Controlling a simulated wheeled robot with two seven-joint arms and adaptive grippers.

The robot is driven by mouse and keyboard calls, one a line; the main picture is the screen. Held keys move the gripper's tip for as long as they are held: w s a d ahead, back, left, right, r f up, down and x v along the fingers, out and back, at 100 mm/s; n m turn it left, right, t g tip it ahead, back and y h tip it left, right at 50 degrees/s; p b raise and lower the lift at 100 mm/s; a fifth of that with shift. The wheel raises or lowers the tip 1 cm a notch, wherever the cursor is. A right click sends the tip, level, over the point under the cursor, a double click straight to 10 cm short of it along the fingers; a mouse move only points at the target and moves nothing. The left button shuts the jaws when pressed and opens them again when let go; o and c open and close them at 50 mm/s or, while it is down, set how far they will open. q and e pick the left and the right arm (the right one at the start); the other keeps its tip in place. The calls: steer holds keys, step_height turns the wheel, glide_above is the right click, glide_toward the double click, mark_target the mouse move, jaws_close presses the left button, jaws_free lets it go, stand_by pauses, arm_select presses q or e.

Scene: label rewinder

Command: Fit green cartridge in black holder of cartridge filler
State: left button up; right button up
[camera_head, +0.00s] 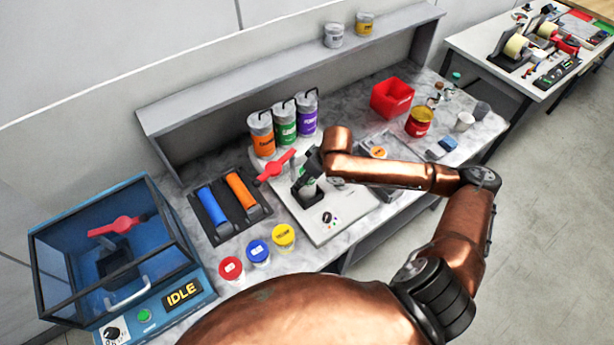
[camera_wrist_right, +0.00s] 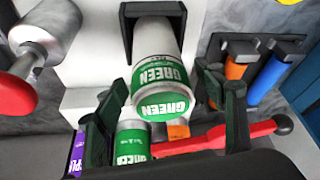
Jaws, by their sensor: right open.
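The green cartridge (camera_wrist_right: 160,75), with a green cap and a GREEN label, sits with its far end within the black holder (camera_wrist_right: 128,20) in the right wrist view. How deep it is seated cannot be told. In the head view a small part of the cartridge (camera_head: 308,187) shows below my right gripper (camera_head: 310,166), on the cartridge filler (camera_head: 325,230). In the right wrist view my right gripper (camera_wrist_right: 168,105) is open, its two dark fingers apart on either side of the cartridge's near end. It does not grip the cartridge. My left gripper is not in view.
Orange, green and purple canisters (camera_head: 284,123) stand behind the filler, beside a red lever (camera_head: 276,165). A rack with blue and orange cartridges (camera_head: 225,205) is at left. Red, blue and yellow jars (camera_head: 257,251) stand in front. A blue machine reading IDLE (camera_head: 182,292) is far left.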

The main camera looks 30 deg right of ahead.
steer(key=v, duration=1.2)
steer(key=shift+w, duration=0.1)
